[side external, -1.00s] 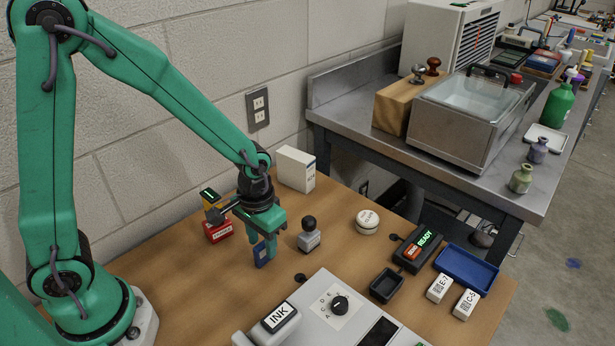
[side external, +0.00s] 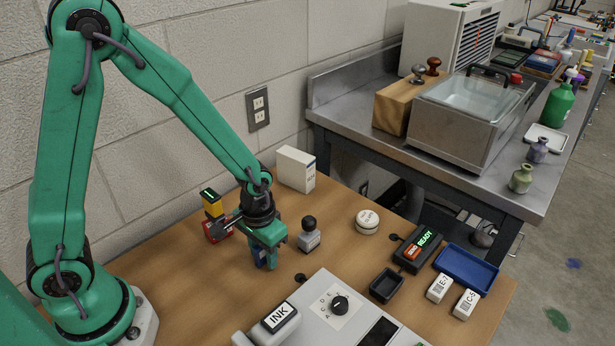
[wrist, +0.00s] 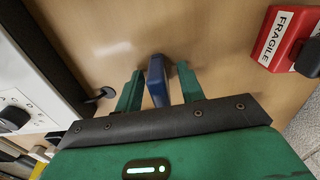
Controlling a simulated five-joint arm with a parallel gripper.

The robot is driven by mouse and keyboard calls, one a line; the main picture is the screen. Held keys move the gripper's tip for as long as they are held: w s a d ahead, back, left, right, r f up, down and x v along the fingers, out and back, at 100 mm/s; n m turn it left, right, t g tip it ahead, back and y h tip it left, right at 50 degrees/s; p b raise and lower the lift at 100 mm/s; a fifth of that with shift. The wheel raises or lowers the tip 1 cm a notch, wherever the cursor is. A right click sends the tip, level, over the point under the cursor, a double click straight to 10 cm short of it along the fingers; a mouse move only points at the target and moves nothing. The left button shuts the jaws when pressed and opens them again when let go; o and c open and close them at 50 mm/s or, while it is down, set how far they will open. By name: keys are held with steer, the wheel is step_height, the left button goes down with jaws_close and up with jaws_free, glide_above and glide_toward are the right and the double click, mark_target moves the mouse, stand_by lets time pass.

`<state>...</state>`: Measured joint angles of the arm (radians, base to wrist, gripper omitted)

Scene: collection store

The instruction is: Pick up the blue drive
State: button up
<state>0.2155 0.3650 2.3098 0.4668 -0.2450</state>
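The blue drive (side external: 259,256) stands upright on the wooden tabletop and is partly hidden by my gripper (side external: 265,260) in the side view. In the wrist view the drive (wrist: 157,84) shows as a narrow blue block between the two green fingers of my gripper (wrist: 160,72). A gap shows on each side of the drive. The fingers are open around it and not closed on it.
A red FRAGILE stamp (wrist: 281,38) lies to the right in the wrist view. In the side view a grey, dark-knobbed stamp (side external: 309,238) is close to the right of my gripper. A grey dial device (side external: 325,300) stands in front.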

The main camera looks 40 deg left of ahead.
jaws_close()
steer(key=shift+r, duration=0.15)
steer(key=shift+r, duration=0.8)
steer(key=r, duration=0.2)
steer(key=shift+s+d+r, duration=0.2)
steer(key=shift+d+r, duration=0.1)
steer(key=s+d+r, duration=0.6)
steer(key=s+d, duration=0.1)
steer(key=d, duration=0.1)
steer(key=shift+s+r, duration=0.25)
steer(key=shift+s, duration=0.05)
